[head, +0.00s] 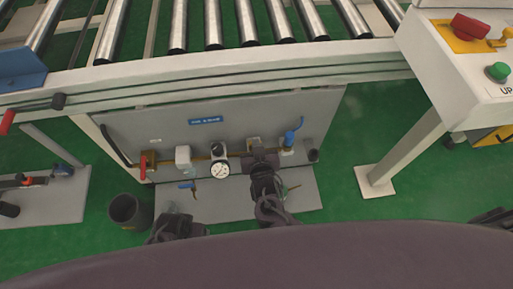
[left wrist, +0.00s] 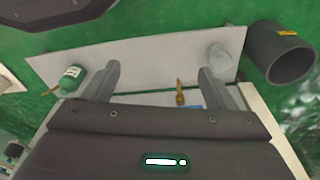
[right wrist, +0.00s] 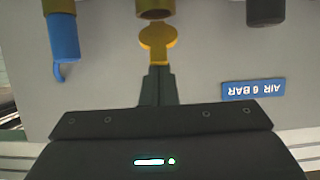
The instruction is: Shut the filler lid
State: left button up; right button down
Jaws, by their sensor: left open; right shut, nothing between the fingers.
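A yellow flat tab with a rounded head (right wrist: 157,42), apparently the filler lid, hangs below a brass fitting (right wrist: 155,8) in the right wrist view. I cannot tell from its shape whether it is open or closed. My right gripper (right wrist: 158,75) is shut and empty, its fingertips at the narrow end of this tab; contact is unclear. In the head view my right gripper (head: 262,156) covers part of the pipe row on the grey panel (head: 265,108). My left gripper (left wrist: 158,82) is open and empty above the grey base plate (left wrist: 135,50).
A pressure gauge (head: 220,169), a red valve handle (head: 143,166) and a blue lever (head: 293,132) sit along the pipe. A dark bin (left wrist: 279,54) stands beside the plate. The plate holds a green bottle (left wrist: 70,78). The roller conveyor (head: 213,25) overhangs the panel.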

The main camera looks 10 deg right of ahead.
pick_arm(q)
notch_tip(320, 180, up, 13)
jog(key=d+b, duration=0.2)
jog(key=b, duration=0.2)
jog(key=w+d+f+m+t+h+b, duration=0.2)
jog(key=w+d+t+h+b, duration=0.15)
jog(key=d+b, duration=0.35)
jog(key=w+d+r+t+h+b, duration=0.1)
jog(key=w+d+r+t+h, duration=0.15)
jog(key=w+r+t, duration=0.65)
notch_tip(320, 180, up, 17)
jog(key=w+t+h+b, duration=0.2)
jog(key=t, duration=0.3)
jog(key=shift+a+f+t, duration=0.15)
jog(key=shift+t, duration=0.2)
pick_arm(e)
jog(key=s+f+t, duration=0.3)
jog(key=f+t, duration=0.3)
jog(key=t, duration=0.1)
jog(key=shift+s, duration=0.1)
jog(key=shift+f, duration=0.1)
